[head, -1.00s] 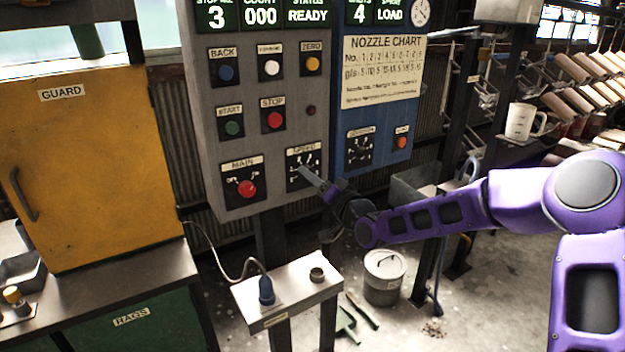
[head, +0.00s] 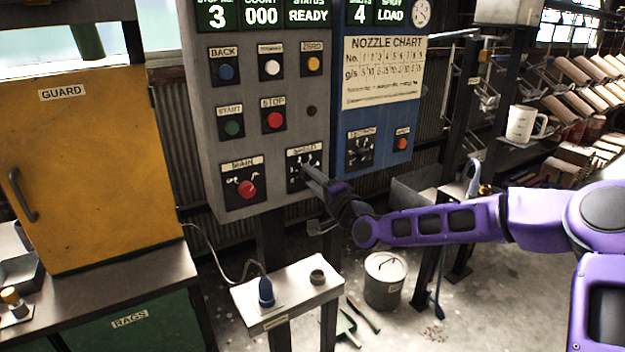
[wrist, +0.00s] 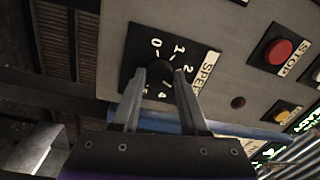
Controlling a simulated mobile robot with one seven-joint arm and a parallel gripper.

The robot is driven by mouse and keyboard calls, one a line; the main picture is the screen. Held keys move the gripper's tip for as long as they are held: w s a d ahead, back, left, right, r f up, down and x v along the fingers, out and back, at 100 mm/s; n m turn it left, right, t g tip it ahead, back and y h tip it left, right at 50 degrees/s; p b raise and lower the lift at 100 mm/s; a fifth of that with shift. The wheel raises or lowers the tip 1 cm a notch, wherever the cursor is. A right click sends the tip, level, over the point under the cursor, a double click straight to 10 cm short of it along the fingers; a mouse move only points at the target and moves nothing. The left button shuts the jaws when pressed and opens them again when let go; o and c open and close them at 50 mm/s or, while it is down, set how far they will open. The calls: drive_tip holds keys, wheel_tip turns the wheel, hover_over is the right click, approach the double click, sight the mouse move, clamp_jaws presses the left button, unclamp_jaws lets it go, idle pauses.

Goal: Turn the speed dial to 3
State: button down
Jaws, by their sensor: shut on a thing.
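The speed dial is a black square plate (head: 296,180) labelled SPEED, low on the grey control panel (head: 215,120). My gripper (head: 306,172) reaches it from the right in the head view. In the wrist view, my gripper's two fingers (wrist: 160,78) are shut on the dial's dark knob (wrist: 158,67), one on each side. The 0, 1, 2 and 4 marks show on the plate. The 3 is hidden by the right finger, and the 5 is only partly visible. The knob's pointer cannot be made out, so I cannot tell its setting.
The MAIN red switch (head: 246,188) is left of the dial, and the red STOP button (head: 274,119) is above. A blue panel (head: 377,125) with another dial (head: 360,149) adjoins on the right. A small white stand (head: 290,288) with a blue plug stands below.

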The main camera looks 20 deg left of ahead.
idle(0.4)
drive_tip(key=shift+c, duration=2.2)
unclamp_jaws()
drive_tip(key=shift+d, duration=0.1)
drive_tip(key=r+p+v, duration=0.1)
drive_tip(key=v, duration=1.6)
drive_tip(key=shift+s+f, duration=0.2)
drive_tip(key=shift+f, duration=0.3)
